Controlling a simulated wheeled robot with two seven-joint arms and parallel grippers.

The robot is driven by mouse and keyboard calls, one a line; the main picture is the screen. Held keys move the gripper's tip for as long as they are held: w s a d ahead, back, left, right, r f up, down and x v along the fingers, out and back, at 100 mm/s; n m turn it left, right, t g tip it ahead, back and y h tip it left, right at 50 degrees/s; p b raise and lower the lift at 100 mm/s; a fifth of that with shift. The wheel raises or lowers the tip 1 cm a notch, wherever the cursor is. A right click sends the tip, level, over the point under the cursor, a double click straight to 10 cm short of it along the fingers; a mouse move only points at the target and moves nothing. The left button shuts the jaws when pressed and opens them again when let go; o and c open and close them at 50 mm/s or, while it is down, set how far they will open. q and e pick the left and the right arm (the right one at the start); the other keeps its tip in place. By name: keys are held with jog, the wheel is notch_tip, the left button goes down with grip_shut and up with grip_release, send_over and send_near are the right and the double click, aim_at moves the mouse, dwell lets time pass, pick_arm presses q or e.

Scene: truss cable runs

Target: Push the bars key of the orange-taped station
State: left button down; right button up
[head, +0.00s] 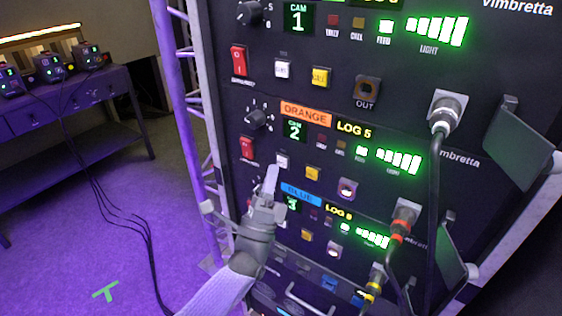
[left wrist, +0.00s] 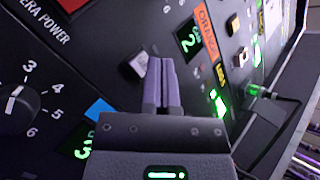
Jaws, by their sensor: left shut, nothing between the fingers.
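The orange-taped station is the middle unit in the head view, with orange tape (head: 305,113) above a green display (head: 294,130) reading 2. Its orange tape also shows in the left wrist view (left wrist: 207,32). Its white key (head: 282,160) sits under the display, with a yellow key (head: 313,173) to its right; their lettering is too small to read. My left gripper (head: 271,172) is shut and empty, its tips just below and left of the white key. In the left wrist view the white key (left wrist: 139,63) lies just left of the fingertips (left wrist: 161,64). Contact cannot be told. My right gripper is not in view.
The blue-taped station (head: 301,194) lies just below, partly hidden by my left gripper. A red switch (head: 247,148) and a knob (head: 257,119) are left of the white key. Plugged cables (head: 433,190) hang at the right. A purple truss (head: 182,100) stands left of the rack.

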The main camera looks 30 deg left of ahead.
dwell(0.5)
pick_arm(q)
jog(key=shift+w, duration=0.4)
jog(key=shift+w+b, duration=0.4)
dwell(0.4)
jog(key=shift+s, duration=0.1)
jog(key=shift+s+p, duration=0.6)
jog(key=shift+s, duration=0.1)
